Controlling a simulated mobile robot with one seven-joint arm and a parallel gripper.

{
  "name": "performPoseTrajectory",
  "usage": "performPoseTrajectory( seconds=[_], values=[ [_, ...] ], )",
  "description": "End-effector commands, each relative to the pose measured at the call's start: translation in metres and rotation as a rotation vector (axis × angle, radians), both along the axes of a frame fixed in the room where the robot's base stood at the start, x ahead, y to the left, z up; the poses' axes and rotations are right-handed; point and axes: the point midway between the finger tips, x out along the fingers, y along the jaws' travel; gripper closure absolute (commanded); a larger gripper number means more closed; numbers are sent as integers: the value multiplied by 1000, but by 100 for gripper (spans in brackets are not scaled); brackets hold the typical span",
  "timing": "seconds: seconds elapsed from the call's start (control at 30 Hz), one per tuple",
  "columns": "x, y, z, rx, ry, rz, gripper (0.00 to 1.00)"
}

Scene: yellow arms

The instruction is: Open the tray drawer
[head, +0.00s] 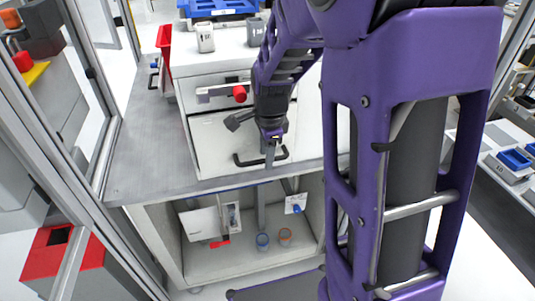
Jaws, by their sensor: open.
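A white cabinet stands on the grey worktop. Its large lower drawer front (213,145) looks shut and has a black bar handle (245,162) near its bottom edge. A narrower upper front (213,93) has a grey bar handle and a red knob (240,93). I cannot tell from any label which front is the tray drawer. My gripper (269,158) hangs downward in front of the lower front, at the black handle, and covers part of it. It is open. I cannot tell whether a finger touches the handle. My purple arm hides the cabinet's right side.
The worktop (140,165) is clear at left. A metal frame post stands left.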

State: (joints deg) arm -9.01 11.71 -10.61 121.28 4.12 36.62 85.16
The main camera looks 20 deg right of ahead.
Motion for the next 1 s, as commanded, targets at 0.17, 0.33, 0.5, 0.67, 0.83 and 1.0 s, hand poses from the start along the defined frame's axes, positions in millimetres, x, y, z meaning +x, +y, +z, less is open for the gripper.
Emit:
performPoseTrajectory(
  seconds=[0.17, 0.33, 0.5, 0.67, 0.83, 1.0],
  values=[
    [0, 0, 0, 0, 0, 0, 64],
    [0, 0, 0, 0, 0, 0, 94],
    [0, 0, 0, 0, 0, 0, 100],
    [0, 0, 0, 0, 0, 0, 100],
    [0, 0, 0, 0, 0, 0, 100],
    [0, 0, 0, 0, 0, 0, 100]
  ],
)
